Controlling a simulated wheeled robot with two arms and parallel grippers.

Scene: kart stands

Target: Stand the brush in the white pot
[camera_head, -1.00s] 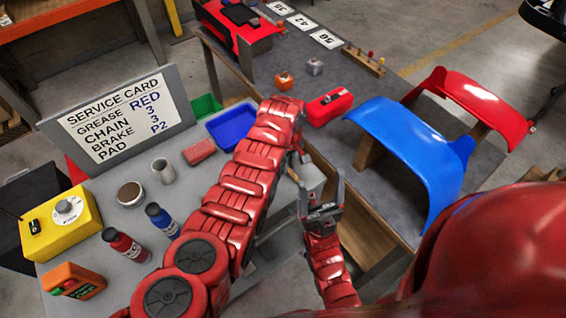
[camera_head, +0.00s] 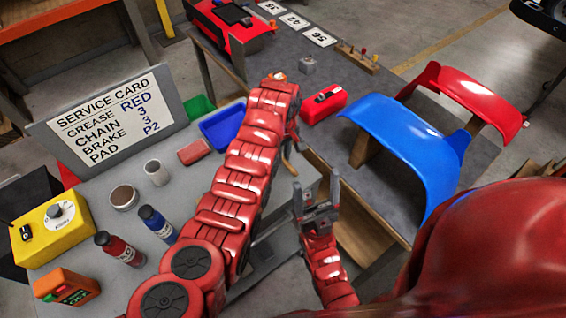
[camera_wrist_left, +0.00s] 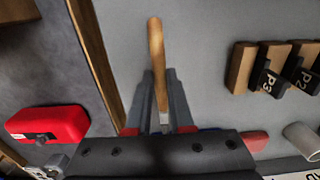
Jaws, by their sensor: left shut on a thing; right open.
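The brush shows in the left wrist view as a light wooden handle (camera_wrist_left: 156,55) standing out from between the fingers of my left gripper (camera_wrist_left: 160,85), which is shut on it. Its bristle end is hidden by the gripper body. In the head view, my left gripper is mostly hidden behind my left forearm. A pale cylindrical pot (camera_head: 157,172), open at the top, stands upright on the grey table, left of my left arm. A pale cylinder also shows in the left wrist view (camera_wrist_left: 301,140). My right gripper (camera_head: 317,192) is open and empty, right of my left arm.
Near the pot are a round tin (camera_head: 124,196), a red block (camera_head: 194,152), a blue tray (camera_head: 224,126), and red (camera_head: 118,248) and blue (camera_head: 157,223) bottles. The service card (camera_head: 110,115) stands behind. Wooden blocks with black hooks (camera_wrist_left: 262,72) show in the left wrist view.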

